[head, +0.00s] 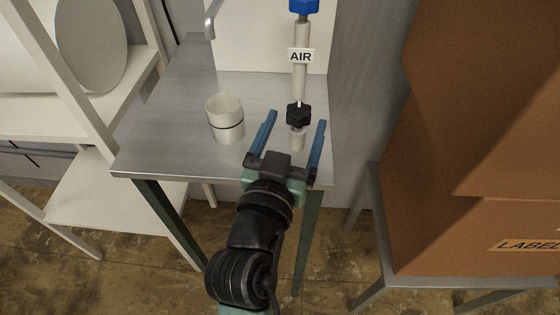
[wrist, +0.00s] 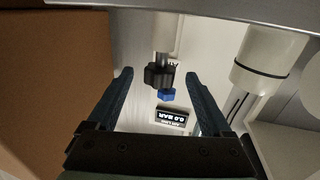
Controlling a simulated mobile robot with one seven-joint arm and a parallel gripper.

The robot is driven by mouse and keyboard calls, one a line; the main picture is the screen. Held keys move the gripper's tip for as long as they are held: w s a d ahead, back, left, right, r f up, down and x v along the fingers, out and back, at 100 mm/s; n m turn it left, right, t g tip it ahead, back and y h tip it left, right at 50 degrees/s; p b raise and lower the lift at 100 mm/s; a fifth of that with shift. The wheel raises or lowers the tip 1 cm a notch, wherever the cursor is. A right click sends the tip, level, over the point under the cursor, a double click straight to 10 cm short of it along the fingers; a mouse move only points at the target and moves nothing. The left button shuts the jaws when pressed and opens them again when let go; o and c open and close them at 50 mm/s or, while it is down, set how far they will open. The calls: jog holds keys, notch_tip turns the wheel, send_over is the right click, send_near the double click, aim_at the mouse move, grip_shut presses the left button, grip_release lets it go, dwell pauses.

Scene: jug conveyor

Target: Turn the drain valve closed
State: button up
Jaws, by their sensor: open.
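A black lobed knob (head: 299,115) sits low on a pale vertical pipe (head: 300,75) that carries an AIR label; I take this knob to be the drain valve. My gripper (head: 297,121) is open and empty, its two blue fingers on either side of the knob in the head view. In the wrist view the black knob (wrist: 158,75) shows between and a little past the fingertips of my gripper (wrist: 159,73). I see no contact. A blue knob (head: 304,6) is at the top of the pipe and also shows in the wrist view (wrist: 167,95).
A white cup with a dark band (head: 225,118) stands on the metal table (head: 170,125), left of my gripper. A dark display (wrist: 172,114) reads upside down, seemingly 0.0 BAR. Large cardboard boxes (head: 480,100) stand close on the right. A white shelf (head: 60,110) is at left.

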jog(key=b+v, duration=0.2)
jog(key=v, duration=0.7)
jog(key=shift+s, duration=0.4)
jog(key=shift+a, duration=0.1)
